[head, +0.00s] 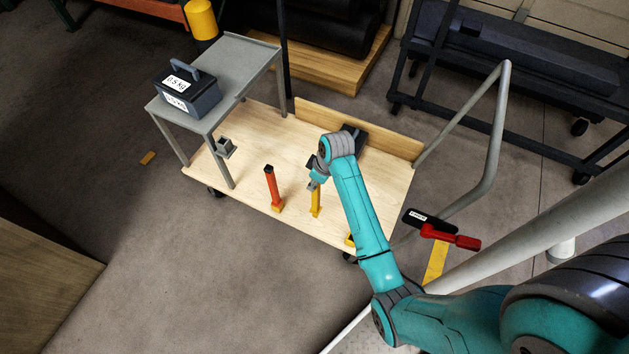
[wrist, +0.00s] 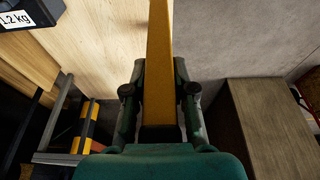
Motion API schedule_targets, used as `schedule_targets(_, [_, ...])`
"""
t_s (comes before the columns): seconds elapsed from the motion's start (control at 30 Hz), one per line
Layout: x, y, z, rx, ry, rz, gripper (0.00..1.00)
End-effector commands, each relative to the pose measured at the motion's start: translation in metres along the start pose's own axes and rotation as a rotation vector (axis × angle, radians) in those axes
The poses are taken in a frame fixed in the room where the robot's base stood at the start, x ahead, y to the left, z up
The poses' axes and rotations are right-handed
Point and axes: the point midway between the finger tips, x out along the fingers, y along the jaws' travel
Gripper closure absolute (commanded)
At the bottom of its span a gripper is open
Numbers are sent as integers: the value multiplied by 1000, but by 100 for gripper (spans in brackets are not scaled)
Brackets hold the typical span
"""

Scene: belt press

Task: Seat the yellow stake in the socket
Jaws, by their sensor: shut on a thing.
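The yellow stake (head: 316,204) is upright or nearly so above the wooden cart deck. My gripper (head: 314,184) is shut on its upper part. In the wrist view the yellow stake (wrist: 159,60) runs between the two fingers of my gripper (wrist: 160,92) and out past the top edge. I cannot tell whether its lower end touches the deck. A small yellow piece (head: 349,240), possibly a socket, sits at the deck's front edge, partly hidden by my arm. An orange stake (head: 270,185) stands in an orange-yellow base on the deck, left of my gripper.
A grey shelf (head: 240,62) at the cart's left carries a 0.5 kg box (head: 187,90). A grey square bracket (head: 225,148) is by its front leg. A dark box (head: 355,136) lies behind my wrist.

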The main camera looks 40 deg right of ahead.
Motion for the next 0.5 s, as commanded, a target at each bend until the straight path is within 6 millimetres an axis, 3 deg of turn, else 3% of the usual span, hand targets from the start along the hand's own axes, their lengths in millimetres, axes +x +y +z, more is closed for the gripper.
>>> schedule_targets(0.5, [11,0,3,0,0,0,100])
